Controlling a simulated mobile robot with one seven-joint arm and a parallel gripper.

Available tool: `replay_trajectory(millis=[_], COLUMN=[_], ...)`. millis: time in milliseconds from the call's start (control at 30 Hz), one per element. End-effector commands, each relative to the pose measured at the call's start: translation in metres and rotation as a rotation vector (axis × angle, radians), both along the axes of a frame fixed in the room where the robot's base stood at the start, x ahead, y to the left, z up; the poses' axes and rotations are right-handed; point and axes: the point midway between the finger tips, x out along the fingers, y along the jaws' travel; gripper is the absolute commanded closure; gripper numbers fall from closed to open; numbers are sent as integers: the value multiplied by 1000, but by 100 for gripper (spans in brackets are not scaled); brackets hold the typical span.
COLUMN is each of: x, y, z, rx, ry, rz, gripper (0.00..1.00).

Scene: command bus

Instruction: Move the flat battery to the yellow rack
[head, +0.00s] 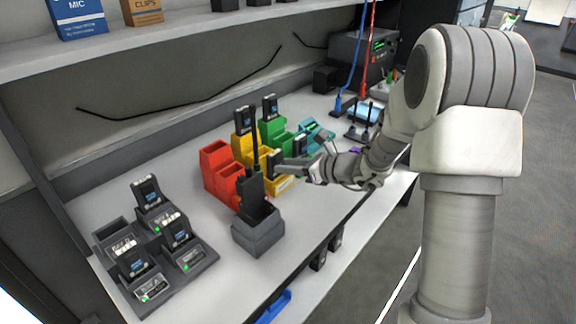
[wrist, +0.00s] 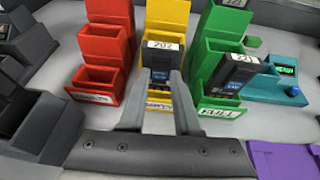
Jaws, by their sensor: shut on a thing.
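The yellow rack (head: 281,186) stands between the red and green racks on the bench; it also shows in the wrist view (wrist: 166,14). My gripper (head: 284,168) is at its front compartment. My gripper's fingers (wrist: 158,98) are shut on a dark battery (wrist: 160,73) labelled 202, also visible in the head view (head: 274,162). The battery is upright at the front yellow compartment. Its lower end is partly hidden, so I cannot tell whether it rests on the bottom. Whether it is flat cannot be read.
The red rack (head: 222,183) is left of the yellow one. The green rack (wrist: 207,75) is right, with a battery (wrist: 236,72) in front. A radio (head: 254,190) stands in a grey holder nearby. A charger (head: 199,264) with several batteries is at left. Teal and purple items lie right.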

Motion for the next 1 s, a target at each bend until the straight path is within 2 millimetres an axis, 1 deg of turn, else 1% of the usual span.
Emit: replay_trajectory(millis=[133, 167, 300, 333, 367, 633, 733, 867, 1000], x=[0, 0, 0, 0, 0, 0, -3, -14, -34], y=[0, 0, 0, 0, 0, 0, -5, -17, -41], z=[-2, -2, -1, -1, -2, -2, 1, 9, 22], rx=[1, 1, 0, 0, 0, -1, -1, -1, -1], ry=[-1, -1, 0, 0, 0, 1, 0, -1, -1], rz=[0, 0, 0, 0, 0, 0, -2, -3, -6], gripper=[100, 67, 42, 36, 34, 34, 34, 34, 34])
